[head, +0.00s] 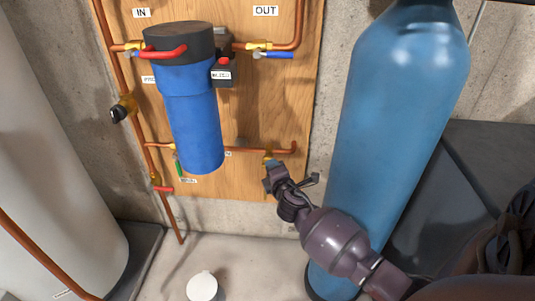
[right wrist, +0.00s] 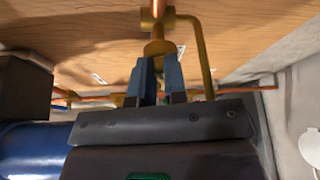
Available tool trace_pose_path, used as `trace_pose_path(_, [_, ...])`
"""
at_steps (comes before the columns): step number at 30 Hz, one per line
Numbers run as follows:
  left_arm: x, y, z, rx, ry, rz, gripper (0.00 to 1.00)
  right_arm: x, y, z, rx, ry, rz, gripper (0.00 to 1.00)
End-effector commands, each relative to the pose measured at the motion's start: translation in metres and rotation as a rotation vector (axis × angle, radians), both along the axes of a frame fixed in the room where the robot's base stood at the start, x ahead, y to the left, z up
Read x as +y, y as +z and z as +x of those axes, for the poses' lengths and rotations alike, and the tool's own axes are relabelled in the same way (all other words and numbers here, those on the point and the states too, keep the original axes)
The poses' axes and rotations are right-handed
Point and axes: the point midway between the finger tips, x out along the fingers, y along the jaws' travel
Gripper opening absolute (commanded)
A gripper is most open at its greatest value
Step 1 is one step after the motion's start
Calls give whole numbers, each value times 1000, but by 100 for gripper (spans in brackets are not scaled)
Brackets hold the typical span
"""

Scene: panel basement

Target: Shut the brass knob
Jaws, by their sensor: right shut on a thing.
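The brass knob (right wrist: 158,50) sits on a brass valve with a bent brass spout (right wrist: 206,55) in the right wrist view. In the head view the small brass valve (head: 268,157) shows at the right end of the lower copper pipe, partly hidden by my gripper. My right gripper (head: 271,177) reaches up to it from the lower right. In the right wrist view its two blue-grey fingers (right wrist: 158,76) are shut on the brass knob, one on each side. My left gripper is not in view.
A blue filter housing (head: 193,120) with a black cap hangs on the wooden panel (head: 250,105), left of the valve. A tall blue tank (head: 405,110) stands close to my right arm. A white tank (head: 50,150) stands at the left. A small white container (head: 202,287) is on the floor.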

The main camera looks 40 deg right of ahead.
Motion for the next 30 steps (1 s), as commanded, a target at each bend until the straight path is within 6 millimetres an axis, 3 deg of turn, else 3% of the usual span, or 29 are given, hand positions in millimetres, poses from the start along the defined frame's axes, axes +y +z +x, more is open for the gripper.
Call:
trace_pose_path(1, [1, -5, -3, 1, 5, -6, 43, 1, -10, -2, -5, 2, 16, 0])
trace_pose_path(23, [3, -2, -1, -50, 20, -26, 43, 1, -3, 0, -75, 2, 69, 0])
trace_pose_path(24, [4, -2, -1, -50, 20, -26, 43, 1, -3, 0, -74, 2, 68, 17])
trace_pose_path(28, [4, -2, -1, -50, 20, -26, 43, 1, -3, 0, -75, 2, 67, 37])
trace_pose_path(30, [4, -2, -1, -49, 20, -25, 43, 1, -3, 0, -75, 2, 67, 38])
